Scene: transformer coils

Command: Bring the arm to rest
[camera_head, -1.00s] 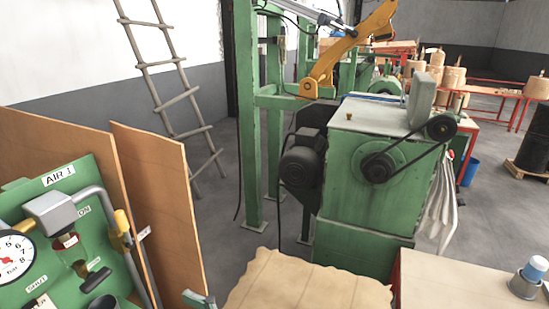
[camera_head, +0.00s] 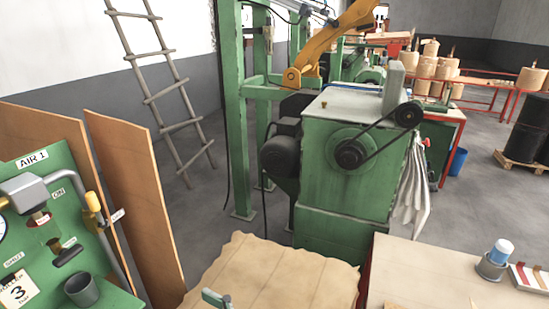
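My gripper is not in view, and I cannot see whether it holds anything. No part that I can surely call my arm shows. A yellow arm-like lever (camera_head: 335,45) slants across the green upright frame (camera_head: 236,120) at the back; I cannot tell what it belongs to. A green panel (camera_head: 75,215) labelled AIR 1 stands at the left, with a valve handle, piping and a cut-off gauge.
A green belt-driven machine (camera_head: 318,190) stands in the middle. A brown sheet-covered surface (camera_head: 270,275) lies in front, beside a pale table (camera_head: 430,285) with a blue-capped container (camera_head: 500,252). Wooden boards (camera_head: 135,190) and a ladder (camera_head: 160,90) stand left. Open floor shows at right.

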